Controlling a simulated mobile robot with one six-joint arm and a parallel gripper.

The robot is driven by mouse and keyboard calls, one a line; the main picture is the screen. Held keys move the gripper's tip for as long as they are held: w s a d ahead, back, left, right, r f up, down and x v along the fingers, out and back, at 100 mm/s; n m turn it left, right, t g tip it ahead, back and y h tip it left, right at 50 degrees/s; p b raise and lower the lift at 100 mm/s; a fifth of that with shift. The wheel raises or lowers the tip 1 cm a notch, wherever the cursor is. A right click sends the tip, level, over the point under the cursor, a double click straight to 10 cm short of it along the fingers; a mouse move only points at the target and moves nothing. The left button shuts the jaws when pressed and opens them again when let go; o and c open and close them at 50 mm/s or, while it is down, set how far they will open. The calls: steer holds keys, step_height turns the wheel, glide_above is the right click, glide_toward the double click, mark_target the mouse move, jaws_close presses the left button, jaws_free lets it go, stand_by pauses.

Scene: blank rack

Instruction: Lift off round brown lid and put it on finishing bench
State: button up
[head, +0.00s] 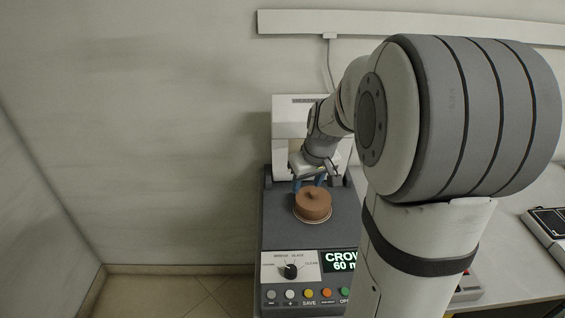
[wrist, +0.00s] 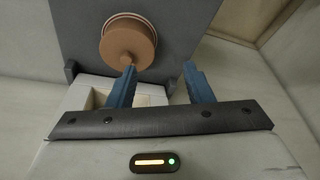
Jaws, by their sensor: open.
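In the wrist view the lid (wrist: 128,44) shows at the upper left, past the fingertips. My gripper (wrist: 158,72) is open and empty, with its two blue fingers apart. The left finger's tip lies close to the lid's lower edge in that view; I cannot tell whether they touch. In the head view my gripper (head: 309,181) is just behind the lid. I cannot identify the finishing bench for certain.
The machine (head: 270,235) has a front panel with a dial, a lit display and several coloured buttons. A pale upright housing (head: 285,115) stands behind. A white worktop (head: 525,230) lies at right with a dark-topped device (head: 548,222). My arm hides part of the middle.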

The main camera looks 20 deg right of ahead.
glide_toward(314, 192)
steer(key=p+x, duration=0.2)
steer(key=x, duration=0.6)
steer(key=shift+f, duration=0.3)
jaws_close()
